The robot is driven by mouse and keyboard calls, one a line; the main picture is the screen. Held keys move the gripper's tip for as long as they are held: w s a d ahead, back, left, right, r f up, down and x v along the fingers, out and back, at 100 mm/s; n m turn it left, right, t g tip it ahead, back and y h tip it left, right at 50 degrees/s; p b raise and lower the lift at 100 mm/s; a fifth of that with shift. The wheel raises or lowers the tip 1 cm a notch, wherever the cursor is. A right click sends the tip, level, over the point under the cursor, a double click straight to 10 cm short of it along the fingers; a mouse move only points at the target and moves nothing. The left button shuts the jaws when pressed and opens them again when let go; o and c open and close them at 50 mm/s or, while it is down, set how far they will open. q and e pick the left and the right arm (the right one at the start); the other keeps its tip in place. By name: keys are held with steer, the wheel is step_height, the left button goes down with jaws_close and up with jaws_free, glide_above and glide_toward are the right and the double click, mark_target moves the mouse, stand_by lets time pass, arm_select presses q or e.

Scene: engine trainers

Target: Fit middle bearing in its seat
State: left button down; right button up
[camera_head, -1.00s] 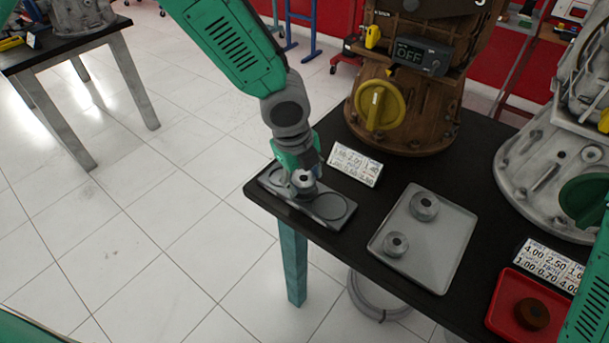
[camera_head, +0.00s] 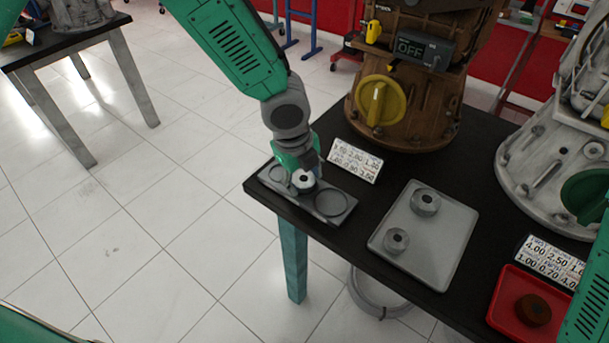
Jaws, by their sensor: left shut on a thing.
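My left gripper (camera_head: 302,172) reaches down over the grey seat plate (camera_head: 348,194) at the table's left corner. It is shut on a small metal bearing (camera_head: 304,182), which sits at the middle of the plate; I cannot tell whether it rests in the middle seat or just above it. The plate's right round seat (camera_head: 330,203) is empty, and the left one is partly hidden by the gripper. Two more bearings stand on the grey tray, one at the back (camera_head: 425,202) and one at the front (camera_head: 396,241). My right gripper is not in view.
The grey tray (camera_head: 440,262) lies on the black table right of the plate. A number card (camera_head: 355,160) stands behind the plate. A brown engine housing (camera_head: 400,110) with a yellow knob is at the back. A red tray (camera_head: 505,305) holds a rusty round part.

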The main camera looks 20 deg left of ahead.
arm_select(q)
steer(key=shift+f, duration=0.15)
steer(key=c, duration=0.7)
jaws_free()
steer(key=r, duration=0.4)
steer(key=s+r, duration=0.1)
steer(key=r, duration=0.2)
steer(key=a+r, duration=0.1)
steer(key=r, duration=0.3)
steer(key=shift+s+a+r, duration=0.1)
steer(key=shift+s+r, duration=0.2)
steer(key=shift+s, duration=0.05)
